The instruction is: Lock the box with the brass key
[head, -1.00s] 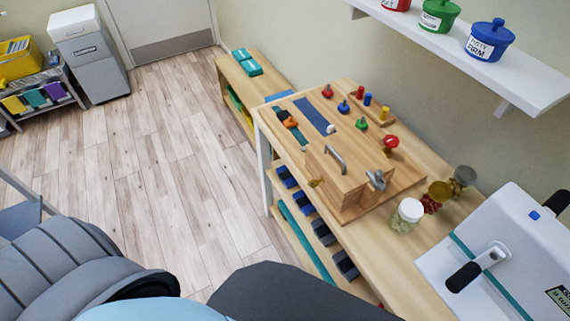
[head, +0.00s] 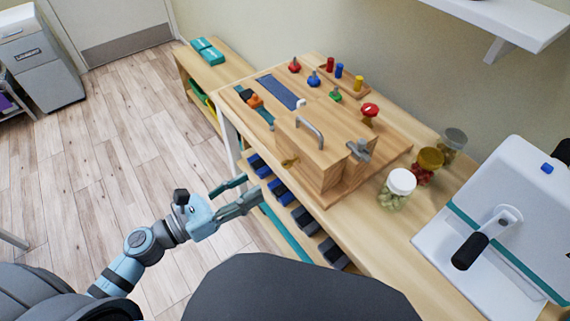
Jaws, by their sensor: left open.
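A wooden box (head: 312,150) with a metal handle on top stands on a wooden activity board (head: 391,160) on the table. A small brass key (head: 289,162) shows at the box's left-front face; it looks to be at the lock, but how deep it sits I cannot tell. My left gripper (head: 252,190) is open and empty, with its fingers pointing right. In the picture it lies below and left of the key, in front of the table's edge and lower shelf. My right gripper is not in view.
A metal latch (head: 359,150) sits on the box's right side. A red knob (head: 370,110) stands behind it. Jars, such as the white-lidded jar (head: 397,188), and a white hand-crank device (head: 500,225) stand at right. Dark blocks (head: 280,192) fill the shelf below.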

